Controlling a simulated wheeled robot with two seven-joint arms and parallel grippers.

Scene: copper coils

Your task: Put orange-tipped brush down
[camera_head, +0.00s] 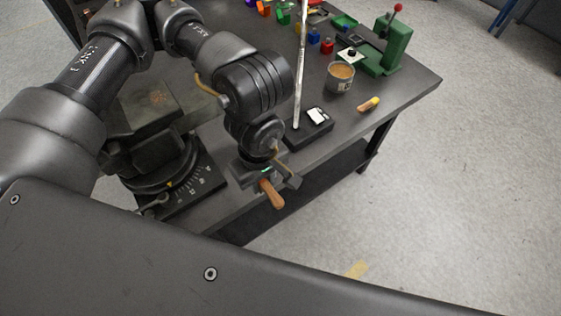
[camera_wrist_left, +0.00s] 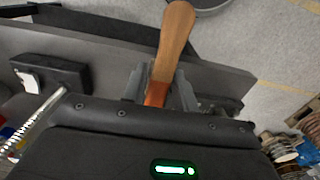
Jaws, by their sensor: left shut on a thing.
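My left gripper (camera_head: 268,177) is shut on the brush (camera_head: 272,195), and its wooden handle sticks out below the fingers, over the table's front edge region. In the left wrist view, the brush's tan wooden handle (camera_wrist_left: 172,40) points up and away from the gripper (camera_wrist_left: 158,92). An orange-red band shows on the brush between the fingers. The bristle end is hidden. The dark table (camera_head: 405,88) lies behind the gripper. My right gripper is not in view.
A black stand (camera_head: 318,136) with a tall pale rod (camera_head: 301,60) is close behind the gripper. A dial-based machine (camera_head: 165,180) is left.

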